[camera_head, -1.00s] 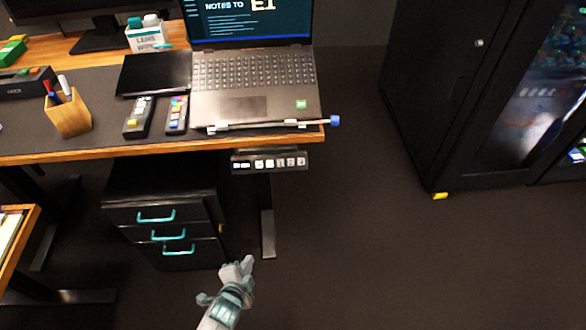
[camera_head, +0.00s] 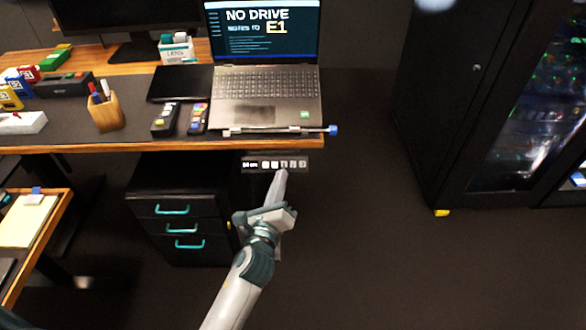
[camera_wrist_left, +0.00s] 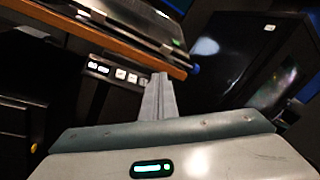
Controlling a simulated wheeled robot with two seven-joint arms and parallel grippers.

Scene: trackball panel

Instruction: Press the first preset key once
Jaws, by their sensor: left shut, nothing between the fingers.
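The dark control panel (camera_head: 256,171) hangs under the front edge of the desk, with a small lit display and a row of several keys. Two white keys sit beside the display, and darker keys follow to the right; their marks are too small to read surely. The panel also shows in the left wrist view (camera_wrist_left: 109,79), where my fingers hide its right part. My left gripper (camera_head: 283,173) is shut and empty, its fingertips just below the darker keys in the head view. It also shows in the left wrist view (camera_wrist_left: 159,80). I cannot tell whether it touches. My right gripper is not in view.
The wooden desk edge (camera_head: 180,148) runs just above the panel. A laptop (camera_head: 265,85) stands on the desk, with a blue-ended bar (camera_head: 332,130) near the corner. A drawer cabinet (camera_head: 180,190) stands below left. Floor to the right is free up to the dark cabinet (camera_head: 430,110).

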